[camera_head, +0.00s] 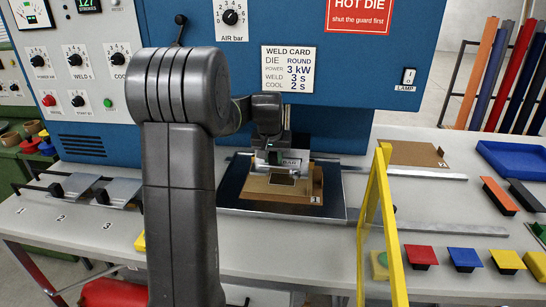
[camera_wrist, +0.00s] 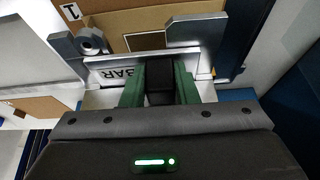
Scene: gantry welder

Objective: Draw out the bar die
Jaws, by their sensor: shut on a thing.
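The bar die (camera_wrist: 110,76) is a grey metal plate marked BAR, with a black handle (camera_wrist: 160,84). In the head view the die (camera_head: 291,162) sits in the welder, at the back of the dark bed plate (camera_head: 232,190). My gripper (camera_wrist: 160,78) is shut on the handle, with a green finger on each side. In the head view my gripper (camera_head: 272,150) is partly hidden by its own wrist. A brown board (camera_head: 312,198) tagged 1 lies at the die. Whether the die is still seated in its holder is hard to tell.
A yellow guard frame (camera_head: 393,220) stands upright just right of the bed plate. Grey dies with black knobs (camera_head: 120,190) lie at numbered places on the left. Coloured blocks (camera_head: 464,259) and a blue tray (camera_head: 515,158) are on the right. The weld card (camera_head: 288,70) reads ROUND.

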